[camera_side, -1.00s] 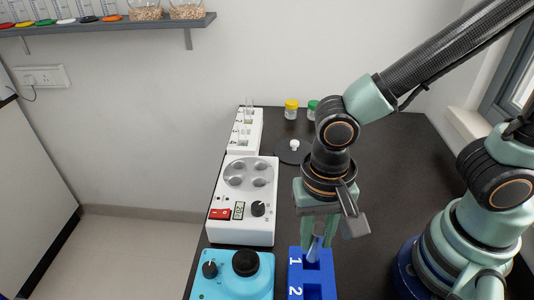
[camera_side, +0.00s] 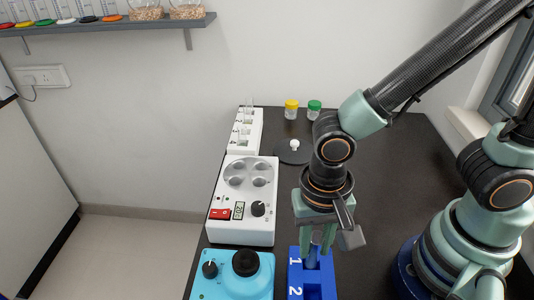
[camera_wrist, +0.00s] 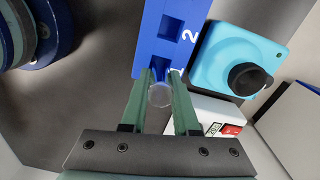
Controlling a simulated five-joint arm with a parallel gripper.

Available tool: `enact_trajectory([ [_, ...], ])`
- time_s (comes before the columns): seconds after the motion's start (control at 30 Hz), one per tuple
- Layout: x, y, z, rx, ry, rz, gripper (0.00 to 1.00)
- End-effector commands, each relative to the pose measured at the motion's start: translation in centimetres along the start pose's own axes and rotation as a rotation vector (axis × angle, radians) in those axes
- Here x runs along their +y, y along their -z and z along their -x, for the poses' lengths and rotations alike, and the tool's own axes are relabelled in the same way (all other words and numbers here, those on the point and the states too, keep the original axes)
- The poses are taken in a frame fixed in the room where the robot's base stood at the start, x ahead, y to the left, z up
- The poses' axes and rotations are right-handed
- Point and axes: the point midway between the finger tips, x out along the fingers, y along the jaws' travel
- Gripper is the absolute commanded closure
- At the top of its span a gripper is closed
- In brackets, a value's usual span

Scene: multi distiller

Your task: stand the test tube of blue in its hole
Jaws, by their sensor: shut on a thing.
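The blue rack (camera_side: 294,278) stands at the front of the table, with square holes marked 1 and 2. It also shows in the wrist view (camera_wrist: 149,40). My gripper (camera_wrist: 160,76) points down over hole 1, its green fingers shut on the test tube. The round clear mouth of the tube (camera_wrist: 160,96) shows between the fingers in the wrist view. In the side view the tube's bluish lower part (camera_side: 312,258) is at hole 1 and seems to be inside it. The fingers hide much of the tube, so its depth cannot be told.
Left of the rack is a light-blue device (camera_side: 222,285) with a black knob. Behind it is a white device (camera_side: 240,228) with round wells. A white rack with tubes (camera_side: 243,142) and two capped jars (camera_side: 291,110) stand farther back. The table's middle right is clear.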

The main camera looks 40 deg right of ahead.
Motion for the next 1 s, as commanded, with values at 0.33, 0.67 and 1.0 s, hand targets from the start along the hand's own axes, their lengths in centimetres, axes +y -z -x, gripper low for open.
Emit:
enact_trajectory([
  [0.33, 0.0, 0.0, -1.3, 0.0, -0.002, 0.0, 1.0],
  [0.67, 0.0, 0.0, -2.5, 0.0, -0.002, 0.0, 1.0],
  [1.0, 0.0, 0.0, -3.6, 0.0, -0.001, 0.002, 0.67],
])
